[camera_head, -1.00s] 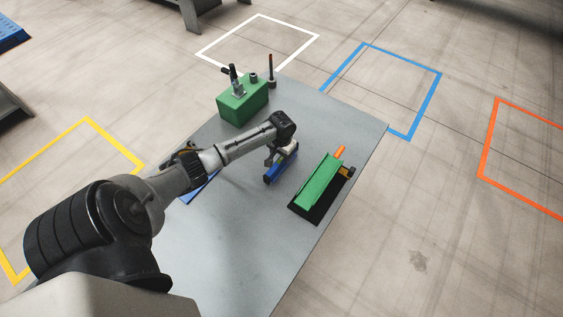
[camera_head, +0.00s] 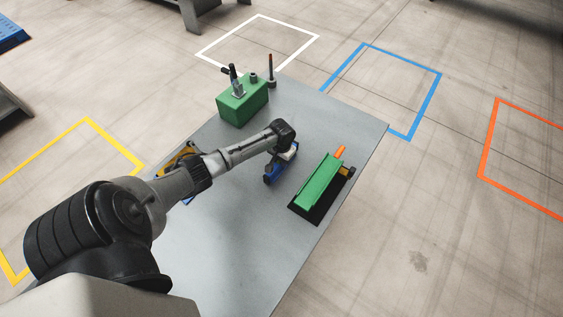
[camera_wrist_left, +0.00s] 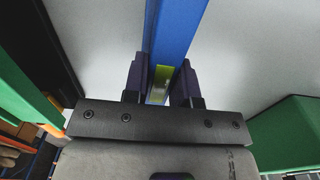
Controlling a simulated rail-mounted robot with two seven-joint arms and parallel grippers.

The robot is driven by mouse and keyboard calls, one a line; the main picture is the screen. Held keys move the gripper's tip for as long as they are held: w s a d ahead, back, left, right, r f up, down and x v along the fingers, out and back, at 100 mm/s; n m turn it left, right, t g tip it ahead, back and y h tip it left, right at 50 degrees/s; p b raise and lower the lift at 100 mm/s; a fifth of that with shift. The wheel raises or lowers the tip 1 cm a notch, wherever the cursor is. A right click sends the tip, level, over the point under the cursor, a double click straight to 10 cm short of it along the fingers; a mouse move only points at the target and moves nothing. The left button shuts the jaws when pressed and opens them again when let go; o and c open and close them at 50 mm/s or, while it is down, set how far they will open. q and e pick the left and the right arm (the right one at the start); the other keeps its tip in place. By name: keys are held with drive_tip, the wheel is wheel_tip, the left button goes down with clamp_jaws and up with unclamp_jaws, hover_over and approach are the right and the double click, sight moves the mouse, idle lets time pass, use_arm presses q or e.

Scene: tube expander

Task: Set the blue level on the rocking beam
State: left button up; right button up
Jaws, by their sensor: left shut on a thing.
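The blue level (camera_head: 268,180) is held above the grey table, to the left of the rocking beam and apart from it. My left gripper (camera_head: 284,157) is shut on it. In the left wrist view, the two fingers (camera_wrist_left: 163,76) grip the blue bar (camera_wrist_left: 176,25) on both sides of its yellow-green vial. The rocking beam (camera_head: 318,184) is the green bar over a black base, with an orange end at its far side. Its top carries nothing. My wrist hides part of the level in the head view. My right gripper is not in view.
A green block (camera_head: 240,107) with dark fittings stands at the back left of the table (camera_head: 235,235). Blue and yellow parts (camera_head: 180,160) show partly behind my arm. The front of the table is clear.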

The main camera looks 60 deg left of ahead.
use_arm(q)
clamp_jaws()
drive_tip(key=shift+r, duration=0.1)
drive_tip(key=shift+r, duration=0.55)
wheel_tip(320, 180, up, 3)
drive_tip(key=shift+f, duration=0.1)
drive_tip(key=w+d+r, duration=0.3)
drive_tip(key=d+r, duration=0.4)
drive_tip(key=d, duration=0.4)
drive_tip(key=shift+d+p, duration=0.15)
drive_tip(key=shift+p, duration=0.2)
drive_tip(key=shift+w, duration=0.1)
